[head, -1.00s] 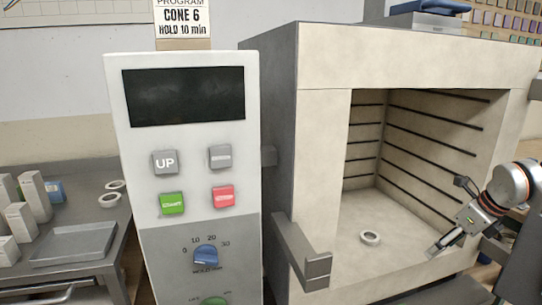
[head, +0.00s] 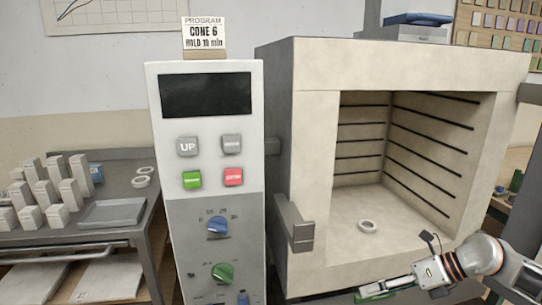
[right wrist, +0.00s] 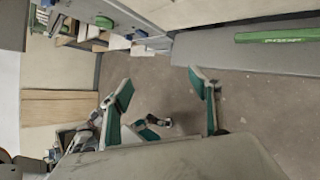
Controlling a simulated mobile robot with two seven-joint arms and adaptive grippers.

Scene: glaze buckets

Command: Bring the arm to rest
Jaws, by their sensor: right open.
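My right gripper (head: 394,267) is open and empty, low in front of the kiln (head: 311,185) at the lower right of the head view. One finger points left along the kiln's lower front edge and the other stands up. In the right wrist view the open gripper (right wrist: 160,88) shows two green-padded fingers spread wide above the floor, with nothing between them.
The kiln stands open. A control panel (head: 210,130) with buttons and knobs stands to its left. Further left, a grey bench (head: 150,190) holds pale blocks, a tray (head: 112,213) and two rings (head: 141,181). The wrist view shows clear floor (right wrist: 250,110) beyond the fingers.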

